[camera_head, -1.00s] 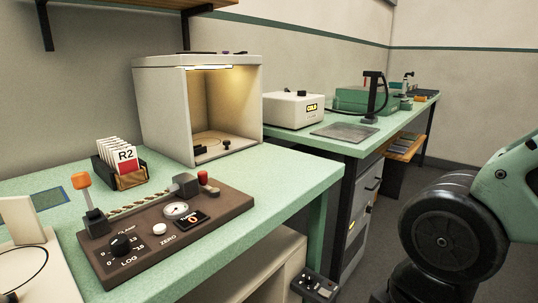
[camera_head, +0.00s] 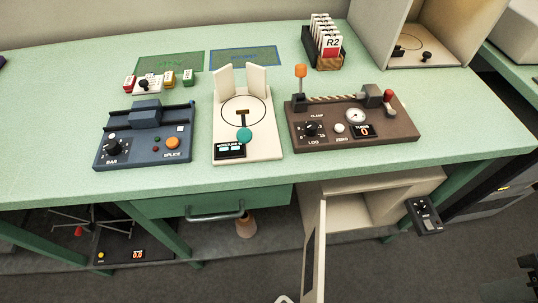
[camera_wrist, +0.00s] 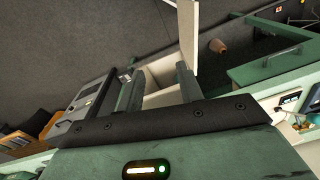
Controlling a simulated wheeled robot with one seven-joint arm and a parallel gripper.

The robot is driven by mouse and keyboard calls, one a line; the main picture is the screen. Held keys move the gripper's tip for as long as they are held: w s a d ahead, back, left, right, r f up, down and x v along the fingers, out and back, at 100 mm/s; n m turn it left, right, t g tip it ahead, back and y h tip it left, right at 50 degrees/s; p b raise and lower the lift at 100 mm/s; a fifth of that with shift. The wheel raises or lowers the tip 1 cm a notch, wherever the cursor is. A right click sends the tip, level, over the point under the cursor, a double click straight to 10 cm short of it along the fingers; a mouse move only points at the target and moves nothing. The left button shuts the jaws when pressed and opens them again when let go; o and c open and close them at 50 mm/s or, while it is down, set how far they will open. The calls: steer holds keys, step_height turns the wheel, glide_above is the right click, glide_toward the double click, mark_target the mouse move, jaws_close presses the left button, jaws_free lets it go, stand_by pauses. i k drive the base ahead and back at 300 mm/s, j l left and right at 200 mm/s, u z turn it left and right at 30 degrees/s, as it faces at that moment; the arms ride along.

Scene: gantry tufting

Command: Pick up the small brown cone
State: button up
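A small brown cone (camera_head: 245,228) stands under the workbench in the head view, just below and right of the drawer handle. In the wrist view the brown cone (camera_wrist: 217,46) shows up and right of my fingers, beside the pale open door. My gripper (camera_wrist: 158,84) is open, its two dark green fingers apart with nothing held between them. The cone is well beyond the fingertips and not touched.
A pale cabinet door (camera_head: 314,255) stands open right of the cone. The green drawer (camera_head: 212,204) and its handle are above it. A small control box (camera_head: 425,215) hangs at the right. The bench top (camera_head: 70,90) holds several instruments. Grey floor in front is mostly clear.

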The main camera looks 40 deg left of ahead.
mark_target(247, 226)
steer(key=u, duration=1.85)
steer(key=j+z, duration=0.1)
steer(key=z, duration=0.8)
steer(key=k+z, duration=0.15)
steer(key=z, duration=0.25)
steer(key=j+z, duration=0.1)
steer(key=z, duration=0.35)
steer(key=k+j, duration=0.1)
steer(key=k, duration=0.4)
steer(key=k+j+z, duration=0.1)
steer(key=k, duration=0.35)
